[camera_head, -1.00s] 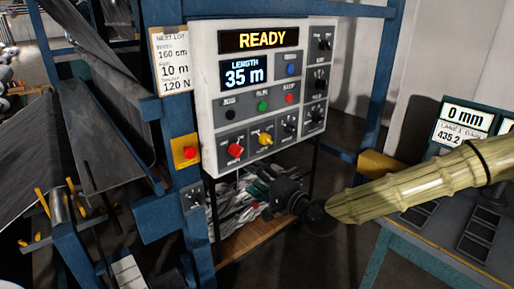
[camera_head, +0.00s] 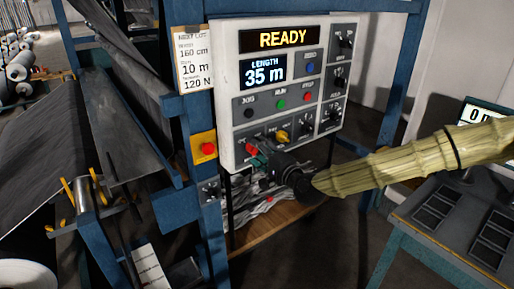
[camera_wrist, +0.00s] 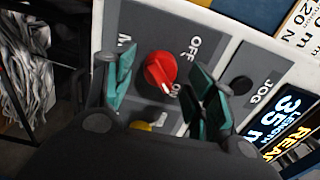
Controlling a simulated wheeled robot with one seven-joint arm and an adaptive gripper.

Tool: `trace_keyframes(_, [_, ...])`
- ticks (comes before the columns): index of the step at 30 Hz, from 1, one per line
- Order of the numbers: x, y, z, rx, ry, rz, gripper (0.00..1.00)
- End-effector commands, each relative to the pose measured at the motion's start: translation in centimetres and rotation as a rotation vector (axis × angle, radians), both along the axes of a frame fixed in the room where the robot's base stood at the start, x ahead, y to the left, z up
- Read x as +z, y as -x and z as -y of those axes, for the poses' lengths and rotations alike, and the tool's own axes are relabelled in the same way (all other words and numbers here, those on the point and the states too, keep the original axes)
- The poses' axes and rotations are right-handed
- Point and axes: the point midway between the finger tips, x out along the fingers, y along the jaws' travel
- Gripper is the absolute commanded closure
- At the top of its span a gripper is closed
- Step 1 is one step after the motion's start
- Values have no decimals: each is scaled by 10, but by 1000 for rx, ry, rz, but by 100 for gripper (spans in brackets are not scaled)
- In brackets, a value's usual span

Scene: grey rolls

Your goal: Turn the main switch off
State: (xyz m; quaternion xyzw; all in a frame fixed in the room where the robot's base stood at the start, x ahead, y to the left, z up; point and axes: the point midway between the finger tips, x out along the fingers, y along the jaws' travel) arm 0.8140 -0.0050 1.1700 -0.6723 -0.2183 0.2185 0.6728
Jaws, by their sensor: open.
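The main switch is a red rotary knob (camera_wrist: 158,69) on a grey plate, between OFF and ON labels in the wrist view. Its white pointer mark is toward ON. In the head view the red knob (camera_head: 249,147) is at the panel's lower left, partly hidden by my gripper (camera_head: 256,160). In the wrist view my gripper (camera_wrist: 162,76) is open, with one teal-padded finger on each side of the knob. Gaps show between the pads and the knob, so it is not clamped.
The white control panel (camera_head: 231,100) reads READY and 35 m. A yellow knob (camera_head: 283,137) sits close right of the red one. A red button on a yellow box (camera_head: 207,149) is on the blue post to the left. A grey-topped bench (camera_head: 450,215) stands right.

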Motion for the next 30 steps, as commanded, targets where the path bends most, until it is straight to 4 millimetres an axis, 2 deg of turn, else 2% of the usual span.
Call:
trace_keyframes(13, [-1,-7,-6,1,0,0,45])
trace_keyframes(21, [0,-7,-6,0,0,0,91])
trace_keyframes(30, [-2,-7,-6,1,23,16,91])
